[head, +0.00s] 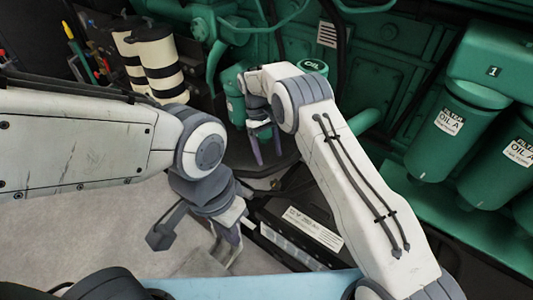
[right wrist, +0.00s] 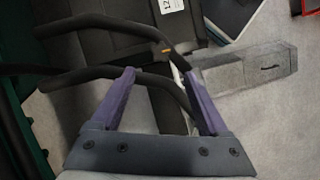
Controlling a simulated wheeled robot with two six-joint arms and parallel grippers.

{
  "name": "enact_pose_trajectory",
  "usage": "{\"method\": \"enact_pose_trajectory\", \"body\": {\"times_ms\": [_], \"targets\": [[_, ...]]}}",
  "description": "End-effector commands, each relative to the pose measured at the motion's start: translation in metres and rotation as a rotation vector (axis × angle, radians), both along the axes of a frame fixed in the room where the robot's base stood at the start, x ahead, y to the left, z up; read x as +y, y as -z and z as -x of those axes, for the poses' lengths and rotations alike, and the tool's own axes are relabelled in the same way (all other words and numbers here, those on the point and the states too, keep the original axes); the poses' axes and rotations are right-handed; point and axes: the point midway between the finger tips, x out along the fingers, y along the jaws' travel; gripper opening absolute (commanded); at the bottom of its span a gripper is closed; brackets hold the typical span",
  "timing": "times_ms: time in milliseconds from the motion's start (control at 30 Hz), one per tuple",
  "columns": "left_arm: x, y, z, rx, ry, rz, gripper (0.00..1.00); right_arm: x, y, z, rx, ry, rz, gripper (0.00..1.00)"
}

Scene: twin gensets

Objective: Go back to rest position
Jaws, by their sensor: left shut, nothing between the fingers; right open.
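My left gripper (head: 228,246) hangs low at the centre-left of the head view, below its grey wrist. Its fingers are together with nothing visible between them. My right gripper (head: 267,150) points down beside the green engine, with its purple fingers apart. In the right wrist view, the right gripper (right wrist: 158,80) has its two purple fingers spread. Black hoses (right wrist: 110,75) pass beyond and between them, and no held object is visible. Whether the fingers touch the hoses I cannot tell.
A green engine (head: 385,65) fills the back, with a green oil cap (head: 313,66). Green filters (head: 445,132) hang at right. Cream-and-black striped cylinders (head: 160,62) stand at the back left. A black battery (head: 325,246) lies low in the middle. Bare grey floor (head: 70,235) shows at lower left.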

Motion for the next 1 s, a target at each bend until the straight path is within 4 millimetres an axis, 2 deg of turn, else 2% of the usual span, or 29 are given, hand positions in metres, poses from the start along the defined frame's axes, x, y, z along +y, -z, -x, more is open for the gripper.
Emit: {"method": "enact_pose_trajectory", "body": {"times_ms": [367,467,567,667,800,867,1000], "targets": [[0.000,0.000,0.000,0.000,0.000,0.000,0.00,0.002,-0.003,0.001,-0.004,-0.002,-0.002,0.78],[0.000,0.000,0.000,0.000,0.000,0.000,0.00,0.010,-0.020,0.007,-0.022,-0.011,-0.013,0.78],[0.000,0.000,0.000,0.000,0.000,0.000,0.00,0.023,-0.052,0.023,-0.055,-0.024,-0.035,0.78],[0.000,0.000,0.000,0.000,0.000,0.000,0.00,0.037,-0.088,0.051,-0.094,-0.040,-0.064,0.78],[0.000,0.001,0.000,0.000,0.000,0.000,0.00,0.048,-0.131,0.100,-0.148,-0.057,-0.109,0.78],[0.000,0.001,0.000,0.000,0.000,0.000,0.00,0.050,-0.146,0.124,-0.172,-0.065,-0.129,0.78],[0.000,0.001,0.000,0.000,0.000,0.000,0.00,0.045,-0.172,0.184,-0.222,-0.078,-0.177,0.78]]}}
